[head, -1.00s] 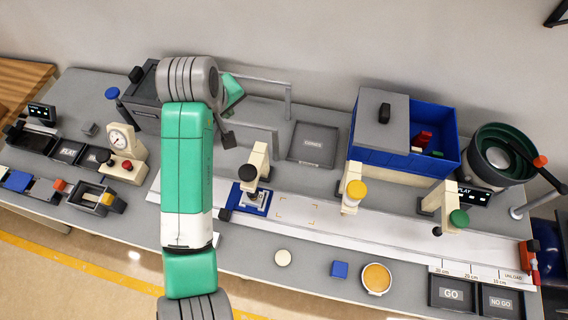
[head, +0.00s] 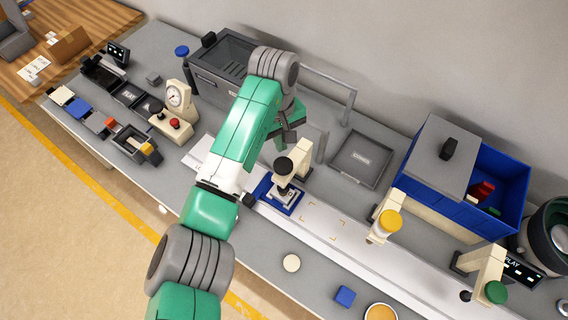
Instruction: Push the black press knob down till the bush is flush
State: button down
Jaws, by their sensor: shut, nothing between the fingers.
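The black press knob (head: 283,166) tops the cream press (head: 302,155), which stands over a blue fixture (head: 268,190) on the white track. A grey metal part sits in the fixture under the knob. The bush is too small and too covered to make out, so I cannot tell how far in it sits. My gripper (head: 289,138) is shut and empty, pointing down. In the picture it is just above the knob; whether it is over or behind it I cannot tell, but a gap shows between them.
A yellow-knobbed press (head: 389,221) and a green-knobbed press (head: 495,292) stand along the track to the right. A dark grey tray (head: 360,158) and a blue bin (head: 500,190) lie behind. A gauge stand (head: 178,97) is left of my arm.

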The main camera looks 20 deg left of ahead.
jog(key=f+b, duration=0.6)
jog(key=shift+s+d+f, duration=0.2)
jog(key=shift+d, duration=0.1)
jog(key=shift+a+f+b, duration=0.1)
jog(key=shift+f+b, duration=0.25)
jog(key=shift+f, duration=1.7)
jog(key=w+a, duration=0.2)
notch_tip(320, 180, up, 9)
send_over(282, 163)
jog(key=w+a, duration=0.2)
jog(key=a, duration=0.1)
jog(key=shift+w+f, duration=0.1)
jog(key=shift+w, duration=0.05)
